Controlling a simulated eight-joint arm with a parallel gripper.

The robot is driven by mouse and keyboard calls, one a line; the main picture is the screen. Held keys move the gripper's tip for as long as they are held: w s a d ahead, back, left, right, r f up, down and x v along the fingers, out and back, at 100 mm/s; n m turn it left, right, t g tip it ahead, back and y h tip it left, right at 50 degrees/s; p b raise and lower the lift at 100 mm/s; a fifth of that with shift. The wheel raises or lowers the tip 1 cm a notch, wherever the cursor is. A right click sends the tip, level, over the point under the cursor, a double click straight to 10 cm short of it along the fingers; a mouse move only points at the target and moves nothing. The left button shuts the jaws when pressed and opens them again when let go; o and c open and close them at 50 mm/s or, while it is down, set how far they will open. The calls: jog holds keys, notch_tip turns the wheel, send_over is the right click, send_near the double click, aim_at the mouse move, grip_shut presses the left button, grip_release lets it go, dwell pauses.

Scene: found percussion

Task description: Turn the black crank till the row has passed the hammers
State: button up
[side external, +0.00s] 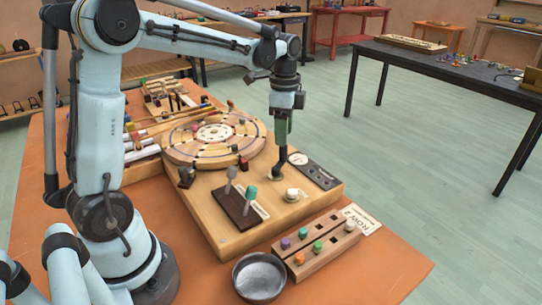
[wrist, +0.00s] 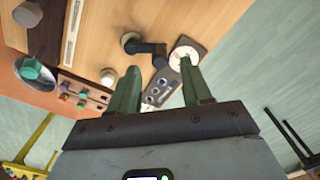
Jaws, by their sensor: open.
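The black crank (side external: 281,163) stands on the front right of the wooden board, and it also shows in the wrist view (wrist: 152,48). My gripper (side external: 282,138) points down just above the crank's handle. In the wrist view, its two green fingers (wrist: 159,70) are apart with nothing held between them, and the crank lies beyond the tips. I cannot tell whether a finger touches it. The round wooden turntable (side external: 178,153) carries several small coloured pegs. The hammers, thin rods (side external: 165,124), reach toward it from the left; their heads are hard to make out.
A white dial (side external: 298,158) on a grey panel (side external: 318,175) sits right of the crank. A white knob (side external: 292,195) and a teal-topped lever (side external: 250,196) stand in front. A peg rack (side external: 310,258) and a metal bowl (side external: 259,277) are near the table's front. The front right corner is clear.

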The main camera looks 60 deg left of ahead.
aim_at(283, 159)
jog(key=shift+f, duration=2.7)
grip_shut()
